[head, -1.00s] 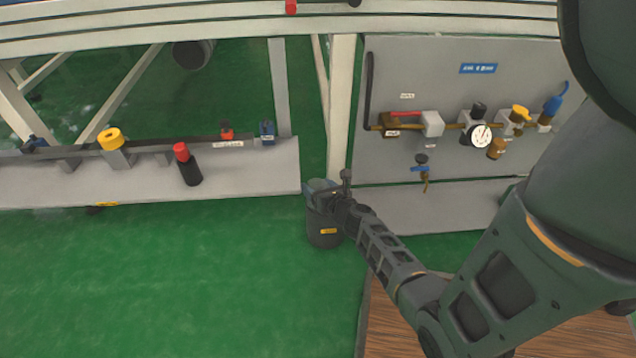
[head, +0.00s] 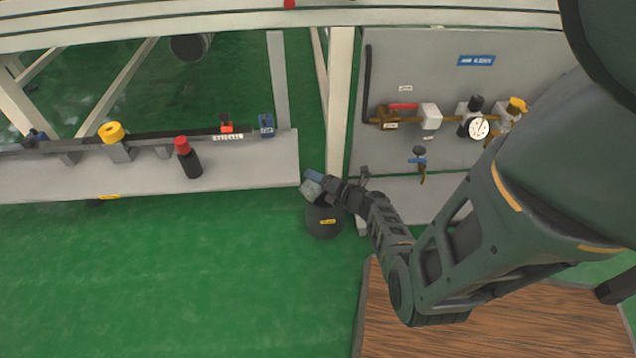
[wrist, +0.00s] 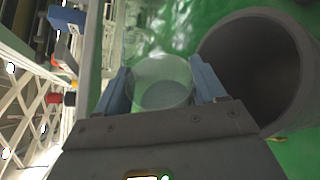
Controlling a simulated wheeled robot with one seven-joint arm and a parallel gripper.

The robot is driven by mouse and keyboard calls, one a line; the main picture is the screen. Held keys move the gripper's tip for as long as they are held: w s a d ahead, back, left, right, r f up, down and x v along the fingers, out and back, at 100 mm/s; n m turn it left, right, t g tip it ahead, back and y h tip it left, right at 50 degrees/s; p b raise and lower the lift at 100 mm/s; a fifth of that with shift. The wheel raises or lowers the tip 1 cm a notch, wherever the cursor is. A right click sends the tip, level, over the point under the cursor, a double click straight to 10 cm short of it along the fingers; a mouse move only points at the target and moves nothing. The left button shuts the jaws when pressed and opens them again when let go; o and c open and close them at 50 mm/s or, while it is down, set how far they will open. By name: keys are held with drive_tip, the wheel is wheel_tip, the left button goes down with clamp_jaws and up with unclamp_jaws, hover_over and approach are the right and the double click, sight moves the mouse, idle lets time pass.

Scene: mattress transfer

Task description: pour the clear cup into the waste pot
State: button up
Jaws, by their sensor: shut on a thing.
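My gripper (head: 317,180) is shut on the clear cup (wrist: 160,82), which sits between the two blue fingers in the wrist view. In the head view the cup (head: 311,190) is small and tilted, just above the rim of the waste pot. The dark grey waste pot (head: 322,224) stands on the green floor with a yellow label on its side. In the wrist view the pot's open mouth (wrist: 252,70) is right of the cup, and its inside looks dark. I cannot tell whether anything is leaving the cup.
A grey panel (head: 440,120) with valves and a gauge stands behind and right. A white post (head: 340,100) rises behind the pot. A grey shelf (head: 240,165) with fittings is at left. A wooden surface (head: 450,325) lies at the lower right. Green floor is clear at the lower left.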

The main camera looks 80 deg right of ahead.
drive_tip(key=shift+s+d+r+m+p, duration=0.1)
drive_tip(key=shift+d+r+m+p, duration=0.15)
drive_tip(key=shift+m, duration=0.25)
drive_tip(key=shift+s+d+r+m+t, duration=0.1)
drive_tip(key=shift+m+t, duration=0.4)
drive_tip(key=m, duration=0.1)
drive_tip(key=m+t, duration=0.1)
drive_tip(key=s+m, duration=0.1)
drive_tip(key=m, duration=0.1)
drive_tip(key=shift+d+r+y, duration=0.1)
drive_tip(key=shift+d+y, duration=0.3)
drive_tip(key=shift+t, duration=0.3)
